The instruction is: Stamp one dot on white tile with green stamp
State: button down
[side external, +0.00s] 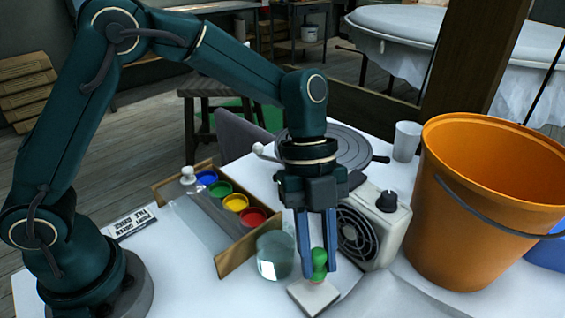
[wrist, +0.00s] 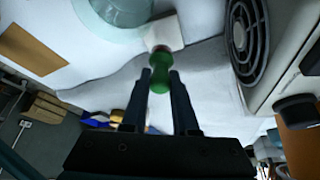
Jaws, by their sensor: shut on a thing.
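My gripper (side external: 317,272) points down, its two blue fingers shut on the green stamp (side external: 319,260). The stamp is upright between the fingertips, directly above the white tile (side external: 312,297) at the front of the table. Its lower end is at or just over the tile's top; I cannot tell whether it touches. In the wrist view the green stamp (wrist: 159,77) sits between the fingertips, and part of the white tile (wrist: 166,31) shows beyond it. The tile area under the stamp is hidden, and I see no dot on the visible part.
A clear glass jar (side external: 275,257) stands just left of the tile. A fan heater (side external: 372,232) is close on the right, with an orange bucket (side external: 470,215) beyond. A wooden rack (side external: 237,260) with blue, green, yellow and red paint cups is on the left. A turntable (side external: 340,147) stands behind.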

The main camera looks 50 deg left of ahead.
aim_at(316, 270)
jog(key=shift+d+f, duration=0.1)
jog(key=shift+f, duration=1.25)
jog(key=shift+f, duration=0.35)
dwell(0.7)
jog(key=shift+r, duration=2.3)
